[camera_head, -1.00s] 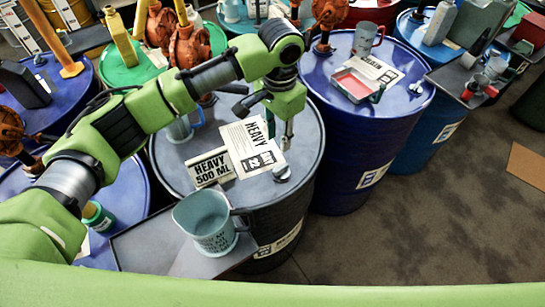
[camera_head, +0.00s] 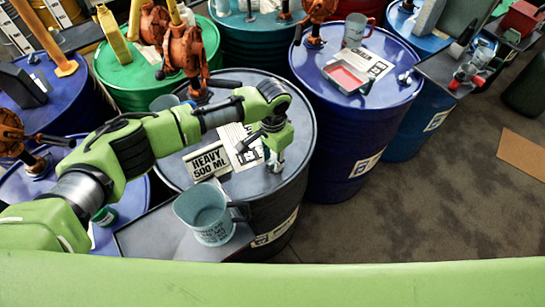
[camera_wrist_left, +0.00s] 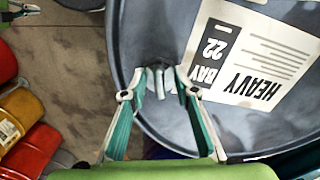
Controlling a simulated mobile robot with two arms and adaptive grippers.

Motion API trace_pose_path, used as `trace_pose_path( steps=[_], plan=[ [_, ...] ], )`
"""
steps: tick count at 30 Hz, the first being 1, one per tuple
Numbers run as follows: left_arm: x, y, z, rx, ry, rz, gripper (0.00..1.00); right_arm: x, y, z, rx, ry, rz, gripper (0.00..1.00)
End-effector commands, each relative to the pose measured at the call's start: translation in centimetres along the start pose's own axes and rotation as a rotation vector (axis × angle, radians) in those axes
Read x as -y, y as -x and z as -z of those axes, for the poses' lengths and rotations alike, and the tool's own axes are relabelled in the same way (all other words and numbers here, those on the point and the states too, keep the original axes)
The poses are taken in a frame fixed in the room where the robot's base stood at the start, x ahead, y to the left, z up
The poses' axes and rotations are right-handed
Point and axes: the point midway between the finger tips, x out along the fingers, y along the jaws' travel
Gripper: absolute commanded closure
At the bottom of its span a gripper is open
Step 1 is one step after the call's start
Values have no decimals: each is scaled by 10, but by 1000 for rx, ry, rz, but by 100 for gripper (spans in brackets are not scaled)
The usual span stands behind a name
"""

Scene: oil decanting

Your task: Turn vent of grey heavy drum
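The grey heavy drum (camera_head: 292,196) stands in the middle of the head view. A card reading HEAVY 500 ML (camera_head: 207,161) and a HEAVY, BAY 22 sheet (camera_head: 238,143) are on its lid. My left gripper (camera_head: 273,163) points down at the lid's front right, over the vent, which it mostly hides there. In the left wrist view the small pale vent (camera_wrist_left: 158,82) sits near the drum's rim, between the two fingers of my left gripper (camera_wrist_left: 160,76). The fingers look open, one on each side of it; contact is unclear.
A grey-blue measuring jug (camera_head: 205,213) stands on a shelf (camera_head: 160,235) at the drum's front. An orange pump (camera_head: 186,55) rises behind. A blue drum (camera_head: 345,135) with a red-lined tray (camera_head: 347,78) stands close on the right.

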Motion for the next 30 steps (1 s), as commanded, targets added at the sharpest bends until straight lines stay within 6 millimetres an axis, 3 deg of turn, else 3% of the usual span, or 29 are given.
trace_pose_path(
  steps=[2, 6, 20, 30],
  plan=[
    [0, 0, 0, 0, -1, 0, 72, -1, 0, -7, 10, 1, -1, 100],
    [0, 0, 0, 0, -1, 0, 100, -3, 0, -10, 14, 3, -3, 100],
    [0, 0, 0, -1, -55, -1, 100, -6, 0, -2, 3, 5, -7, 100],
    [2, 0, 1, -2, -298, -2, 100, -6, -2, -2, 2, 4, -7, 100]
  ],
)
